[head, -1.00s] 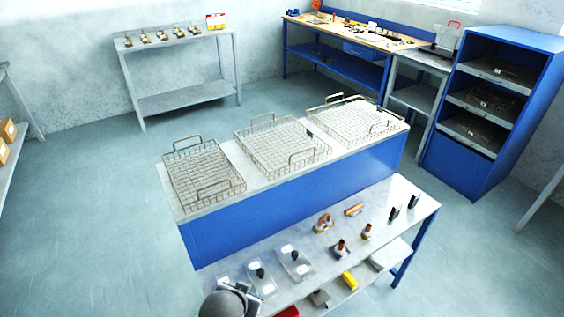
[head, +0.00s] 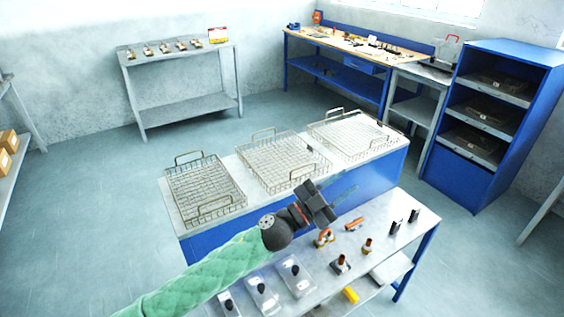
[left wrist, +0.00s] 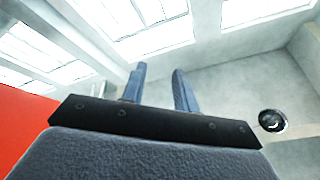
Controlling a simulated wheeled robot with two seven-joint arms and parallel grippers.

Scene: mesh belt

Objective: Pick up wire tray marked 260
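Three wire trays with raised end handles stand in a row on the blue-sided bench: a left one (head: 205,187), a middle one (head: 283,161) and a right one (head: 352,134). Darker trays with small pale tags sit in the blue cabinet, on the top shelf (head: 500,82), middle shelf (head: 490,110) and bottom shelf (head: 478,141). No number is legible, so I cannot tell which is marked 260. My left gripper (head: 341,197) is raised in front of the bench, open and empty; its two fingers (left wrist: 160,90) stand apart in the left wrist view. My right gripper is out of view.
A low grey table (head: 420,222) with small parts and clear plates stands in front of the bench, below my left arm. The blue cabinet (head: 455,180) is at the right. A grey side table (head: 185,98) and a workbench (head: 345,42) stand behind. Floor at the left is clear.

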